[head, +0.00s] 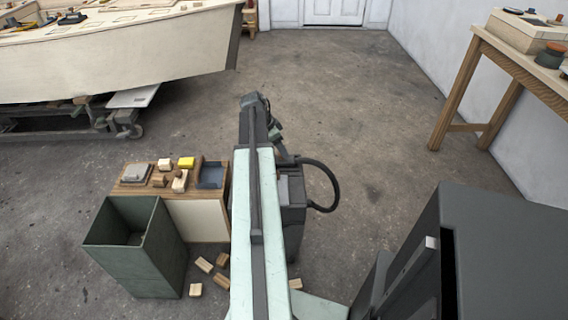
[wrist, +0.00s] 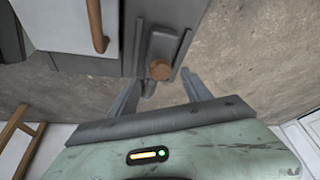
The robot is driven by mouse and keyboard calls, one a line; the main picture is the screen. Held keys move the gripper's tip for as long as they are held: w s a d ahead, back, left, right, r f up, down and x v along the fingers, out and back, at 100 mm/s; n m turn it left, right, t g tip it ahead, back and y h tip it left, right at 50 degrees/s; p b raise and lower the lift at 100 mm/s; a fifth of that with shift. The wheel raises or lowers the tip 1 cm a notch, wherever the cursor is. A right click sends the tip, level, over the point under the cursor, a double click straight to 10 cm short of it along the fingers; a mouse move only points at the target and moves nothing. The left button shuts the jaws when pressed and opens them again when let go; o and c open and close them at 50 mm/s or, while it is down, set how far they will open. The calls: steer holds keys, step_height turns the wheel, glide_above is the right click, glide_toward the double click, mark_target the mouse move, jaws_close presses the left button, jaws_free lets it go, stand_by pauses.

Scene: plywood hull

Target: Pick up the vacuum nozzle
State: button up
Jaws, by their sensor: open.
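I cannot clearly pick out a vacuum nozzle. In the head view a black hose (head: 329,178) loops out from a dark grey unit (head: 291,193) just right of my arm, and the hose's far end is hidden. In the wrist view my gripper (wrist: 160,79) is open and empty, its two grey fingers apart. Just beyond the fingertips is a grey bracket (wrist: 182,52) with a brown round end (wrist: 161,69) in it. I cannot tell whether either piece is part of the nozzle.
A low cabinet (head: 206,219) with wood blocks and a yellow block on top stands left of my arm, behind a green bin (head: 135,262). Loose blocks lie on the floor. A boat hull (head: 120,65) is at upper left, a workbench (head: 460,85) at right. The middle floor is clear.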

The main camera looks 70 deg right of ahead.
steer(key=b+x, duration=0.2)
steer(key=x, duration=0.1)
steer(key=b+x, duration=0.1)
steer(key=shift+w+f+b, duration=0.25)
steer(key=shift+f+b, duration=0.05)
steer(key=shift+f, duration=0.1)
steer(key=shift+r, duration=0.15)
steer(key=c, duration=1.2)
steer(key=shift+c, duration=0.2)
steer(key=shift+r, duration=0.1)
step_height(320, 180, up, 10)
steer(key=p, duration=1)
steer(key=shift+r+p, duration=0.1)
steer(key=shift+p, duration=0.25)
jaws_close()
